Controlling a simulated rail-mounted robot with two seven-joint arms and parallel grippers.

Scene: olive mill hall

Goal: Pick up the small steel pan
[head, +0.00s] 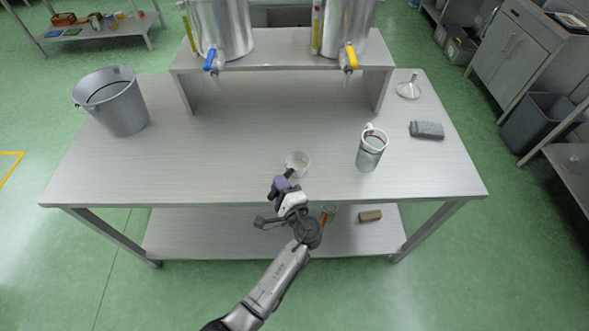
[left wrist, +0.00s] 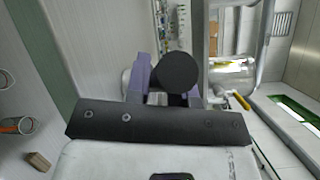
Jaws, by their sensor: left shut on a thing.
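The small steel pan (head: 298,160) is near the front middle of the steel table in the head view, its round bowl open upward. Its short dark handle points toward me. My left gripper (head: 284,182), with purple fingers, is shut on the handle at the front of the bowl. In the left wrist view, the dark round handle (left wrist: 179,72) shows between the purple fingers and hides most of the pan behind it. I cannot tell whether the pan touches the table. My right gripper is in neither view.
A steel jug (head: 371,149) stands right of the pan. A grey bucket (head: 117,103) is at the left, with a funnel (head: 409,88) and grey block (head: 427,130) at the right. Two tanks with blue and yellow taps stand on the raised shelf (head: 283,50). The table's middle left is clear.

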